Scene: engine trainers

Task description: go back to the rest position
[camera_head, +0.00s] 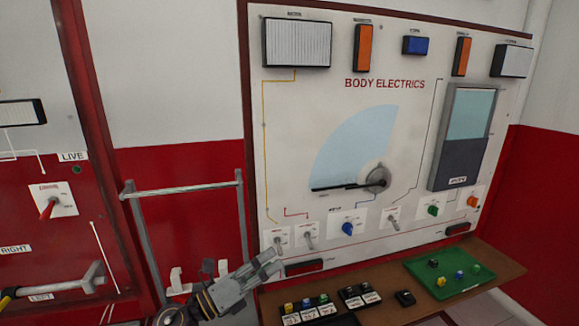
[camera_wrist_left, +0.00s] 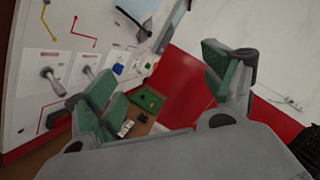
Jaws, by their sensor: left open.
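My left gripper (camera_head: 264,268) is in front of the lower left of the body electrics panel (camera_head: 290,130), near its leftmost toggle switch (camera_head: 278,240). In the left wrist view the gripper (camera_wrist_left: 165,85) has its two green-padded fingers spread apart, with nothing between them. A toggle switch (camera_wrist_left: 52,80) shows to the left of the fingers in that view and looks apart from them. My right gripper is in neither view.
A wooden shelf (camera_head: 490,262) below the panel carries a green tray (camera_head: 462,283) and black blocks with coloured knobs (camera_head: 308,310). A metal rail frame (camera_head: 185,189) stands left of the panel. A red panel (camera_head: 90,240) is at far left.

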